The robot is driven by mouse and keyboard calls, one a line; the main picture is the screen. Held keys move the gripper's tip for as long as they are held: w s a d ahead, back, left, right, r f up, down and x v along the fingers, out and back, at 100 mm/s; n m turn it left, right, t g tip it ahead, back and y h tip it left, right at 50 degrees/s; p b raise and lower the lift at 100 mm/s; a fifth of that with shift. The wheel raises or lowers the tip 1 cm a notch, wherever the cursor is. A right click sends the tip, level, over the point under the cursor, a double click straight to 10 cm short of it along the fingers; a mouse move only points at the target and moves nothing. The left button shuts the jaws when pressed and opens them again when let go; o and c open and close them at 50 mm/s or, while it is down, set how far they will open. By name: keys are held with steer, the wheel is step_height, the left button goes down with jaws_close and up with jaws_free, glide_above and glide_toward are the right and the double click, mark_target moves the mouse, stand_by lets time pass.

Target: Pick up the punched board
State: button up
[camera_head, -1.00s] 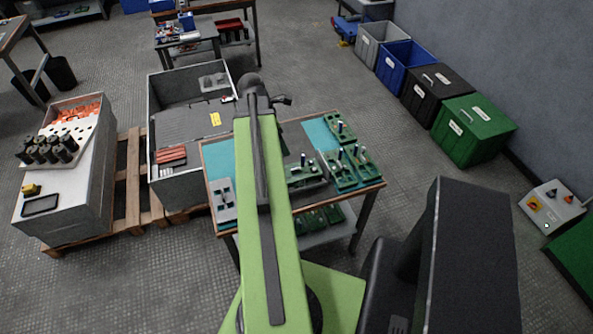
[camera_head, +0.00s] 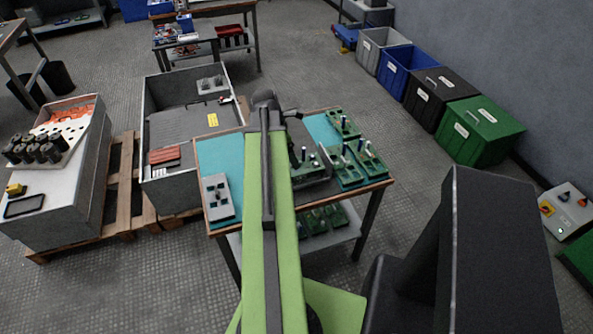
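I cannot tell for sure which is the punched board. My green arm reaches forward over the workbench, between the grey plate and the green boards. My gripper (camera_head: 284,106) is at its dark far end, seen from behind. Its fingers are hidden, and nothing held shows.
The workbench (camera_head: 207,160) carries several green circuit boards (camera_head: 349,165) at right; more lie on its lower shelf. Several bins (camera_head: 480,130) line the right wall.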

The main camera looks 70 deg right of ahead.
steer(key=b+x, duration=0.4)
steer(key=x, duration=0.1)
steer(key=shift+s+a+f+b, duration=0.15)
steer(key=shift+a+b, duration=0.1)
steer(key=shift+b, duration=0.1)
steer(key=shift+c, duration=0.3)
steer(key=c, duration=1.1)
step_height(320, 180, up, 10)
steer(key=p, duration=1)
